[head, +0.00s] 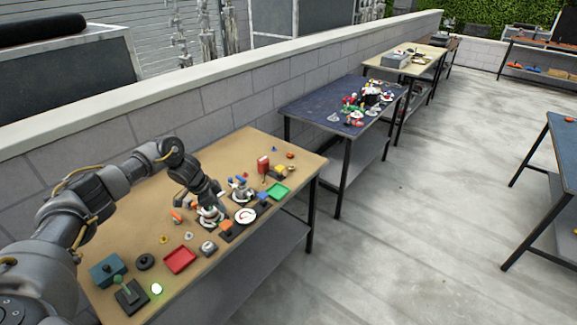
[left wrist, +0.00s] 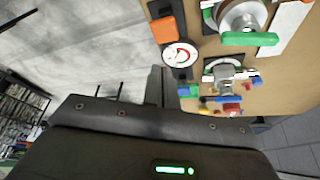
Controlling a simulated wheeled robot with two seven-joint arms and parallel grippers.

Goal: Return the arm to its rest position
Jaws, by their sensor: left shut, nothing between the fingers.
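My left arm comes in from the left over the tan workbench (head: 235,158). My left gripper (head: 213,207) points down above the parts in the middle of the bench, beside a white round valve-like part that it partly hides. In the left wrist view the fingers (left wrist: 159,86) are together with nothing between them. A red-and-white dial gauge (left wrist: 180,57) lies beyond them, and it also shows in the head view (head: 244,215). My right gripper is in neither view.
A block wall (head: 245,95) runs behind the bench. Open concrete floor (head: 415,210) lies to the right.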

